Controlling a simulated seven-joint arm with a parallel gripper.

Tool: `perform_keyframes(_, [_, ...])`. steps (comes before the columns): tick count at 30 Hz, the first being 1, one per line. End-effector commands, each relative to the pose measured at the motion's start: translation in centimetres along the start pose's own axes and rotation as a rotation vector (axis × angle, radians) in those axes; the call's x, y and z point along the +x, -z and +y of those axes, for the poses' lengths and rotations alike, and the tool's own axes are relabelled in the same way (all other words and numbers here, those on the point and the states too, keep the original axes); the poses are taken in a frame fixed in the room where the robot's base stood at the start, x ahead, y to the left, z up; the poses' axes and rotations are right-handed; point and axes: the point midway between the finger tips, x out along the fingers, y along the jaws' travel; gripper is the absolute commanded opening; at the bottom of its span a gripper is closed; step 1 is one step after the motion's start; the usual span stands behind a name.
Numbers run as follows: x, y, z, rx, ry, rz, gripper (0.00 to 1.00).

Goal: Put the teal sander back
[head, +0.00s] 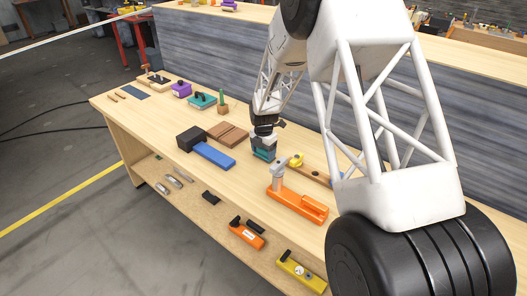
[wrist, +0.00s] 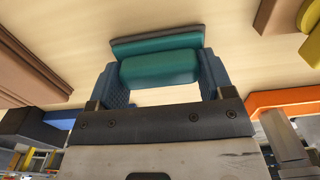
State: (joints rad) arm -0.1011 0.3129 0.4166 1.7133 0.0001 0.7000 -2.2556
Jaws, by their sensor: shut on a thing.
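The teal sander (wrist: 160,66) is between the two blue-grey fingers of my gripper (wrist: 162,78) in the wrist view. My gripper is shut on its teal body, and a darker flat edge of it shows beyond. In the head view my gripper (head: 264,142) points down over the middle of the workbench, with the teal sander (head: 262,156) at its tip. I cannot tell whether the sander touches the bench top. Another teal piece (head: 203,99) with dark parts lies farther left on the bench, beside a purple tool (head: 181,90).
A brown block (head: 227,134), a blue piece (head: 214,155) and a black box (head: 190,138) lie left of my gripper. An orange tool (head: 297,203) stands close in front, right. A yellow round piece (head: 296,160) is just right. The lower shelf holds several tools.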

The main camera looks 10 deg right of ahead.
Motion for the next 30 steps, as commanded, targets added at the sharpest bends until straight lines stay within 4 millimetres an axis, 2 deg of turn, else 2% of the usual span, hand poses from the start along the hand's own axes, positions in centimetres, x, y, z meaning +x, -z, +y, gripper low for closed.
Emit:
perform_keyframes(13, [0.34,-0.02,0.02,0.000,-0.001,-0.001,0.52])
perform_keyframes(14, [0.31,-0.02,0.02,0.000,-0.001,-0.001,0.79])
perform_keyframes(18, [0.30,-0.02,0.02,0.000,-0.001,-0.001,1.00])
perform_keyframes(30, [0.01,-0.02,0.02,0.000,-0.001,-0.001,1.00])
